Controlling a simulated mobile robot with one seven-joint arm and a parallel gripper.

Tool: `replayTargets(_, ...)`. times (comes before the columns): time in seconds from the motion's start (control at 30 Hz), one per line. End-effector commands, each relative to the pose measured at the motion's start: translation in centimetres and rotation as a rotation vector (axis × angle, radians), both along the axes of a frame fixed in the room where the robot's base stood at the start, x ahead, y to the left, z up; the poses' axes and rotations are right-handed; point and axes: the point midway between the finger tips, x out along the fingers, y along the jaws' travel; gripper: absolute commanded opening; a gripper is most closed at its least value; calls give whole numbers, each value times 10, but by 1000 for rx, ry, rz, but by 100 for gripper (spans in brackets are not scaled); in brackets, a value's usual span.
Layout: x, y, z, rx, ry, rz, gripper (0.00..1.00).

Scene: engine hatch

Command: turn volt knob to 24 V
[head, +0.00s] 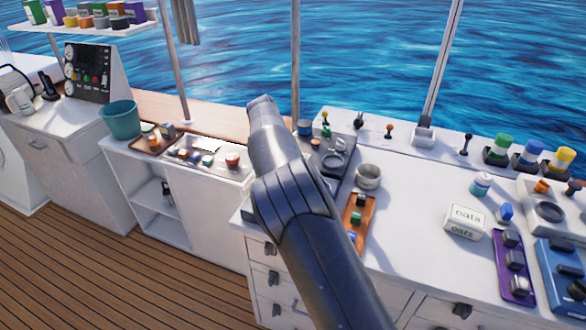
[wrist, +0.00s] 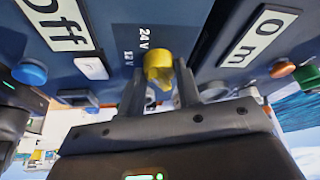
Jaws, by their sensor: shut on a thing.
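The yellow volt knob (wrist: 158,63) stands out from a dark blue panel (wrist: 125,20) in the wrist view. My gripper (wrist: 160,84) is shut on it, one finger on each side. The white marks 24 V and 12 V are printed on the panel just left of the knob, 24 V above 12 V in the picture. I cannot tell which mark the knob points at. In the head view my arm covers the middle, and neither my gripper's fingers nor the knob can be made out.
In the wrist view, a blue button (wrist: 30,72) and a white rocker switch (wrist: 91,68) sit left of the knob. A red-brown button (wrist: 283,68) is at right.

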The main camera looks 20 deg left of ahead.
Motion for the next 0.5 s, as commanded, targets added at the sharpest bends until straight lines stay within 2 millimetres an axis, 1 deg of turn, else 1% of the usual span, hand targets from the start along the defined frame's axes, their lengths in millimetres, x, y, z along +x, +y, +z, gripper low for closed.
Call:
replayTargets(0.47, 0, 1, -1, 2, 1, -10, 8)
replayTargets(0.5, 0, 1, -1, 2, 1, -10, 34)
